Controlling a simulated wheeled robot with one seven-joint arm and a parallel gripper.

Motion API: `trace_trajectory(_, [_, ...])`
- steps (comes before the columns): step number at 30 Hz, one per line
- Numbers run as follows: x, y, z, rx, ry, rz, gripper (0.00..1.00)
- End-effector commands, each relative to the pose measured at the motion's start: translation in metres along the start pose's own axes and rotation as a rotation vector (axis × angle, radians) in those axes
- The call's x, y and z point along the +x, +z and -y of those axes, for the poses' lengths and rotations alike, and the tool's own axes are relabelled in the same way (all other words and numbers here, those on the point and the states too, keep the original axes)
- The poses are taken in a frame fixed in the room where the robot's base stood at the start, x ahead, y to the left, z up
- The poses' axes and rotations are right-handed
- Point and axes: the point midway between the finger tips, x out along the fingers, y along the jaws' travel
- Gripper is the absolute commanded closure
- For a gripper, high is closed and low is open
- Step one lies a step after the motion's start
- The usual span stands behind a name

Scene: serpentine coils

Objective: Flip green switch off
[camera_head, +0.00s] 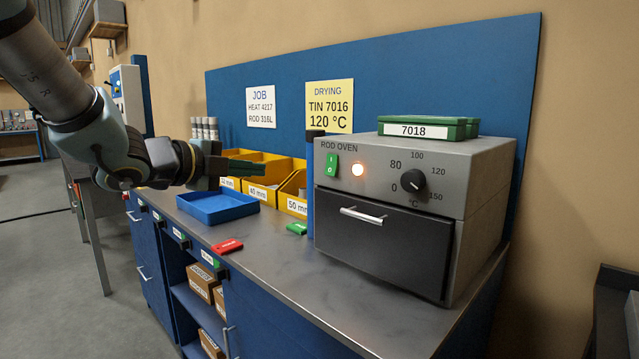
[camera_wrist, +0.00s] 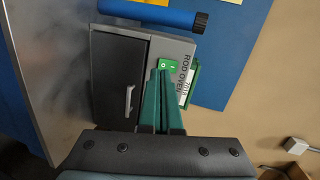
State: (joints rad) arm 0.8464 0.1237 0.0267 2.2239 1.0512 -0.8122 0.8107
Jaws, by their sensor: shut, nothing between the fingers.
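The green switch (camera_head: 331,165), marked I above O, is on the upper left of the rod oven's (camera_head: 470,185) front panel. I cannot tell its rocker position. In the wrist view, the fingertips (camera_wrist: 159,73) lie just below the green switch (camera_wrist: 168,65) in the picture and partly overlap the oven front.
The oven's drawer handle (camera_head: 362,215) and knob (camera_head: 412,181) stick out of its front. A blue tray (camera_head: 218,213), yellow bins (camera_head: 262,190), a red tag (camera_head: 227,246) and a green tag (camera_head: 297,229) are on the bench. A dark-capped blue cylinder (camera_head: 312,190) stands left of the oven.

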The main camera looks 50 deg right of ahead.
Motion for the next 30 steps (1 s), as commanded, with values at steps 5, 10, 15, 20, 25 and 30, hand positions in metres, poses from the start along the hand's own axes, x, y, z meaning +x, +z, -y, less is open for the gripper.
trace_trajectory(5, [0.011, -0.030, 0.005, 0.090, -0.026, -0.102, 1.00])
trace_trajectory(10, [0.011, -0.032, 0.006, 0.096, -0.028, -0.109, 1.00])
trace_trajectory(15, [0.011, -0.032, 0.006, 0.094, -0.027, -0.107, 1.00])
trace_trajectory(20, [0.022, -0.033, 0.007, 0.092, -0.026, -0.107, 1.00])
trace_trajectory(25, [0.051, -0.037, 0.008, 0.090, -0.025, -0.109, 1.00])
trace_trajectory(30, [0.086, -0.041, 0.009, 0.091, -0.025, -0.109, 1.00])
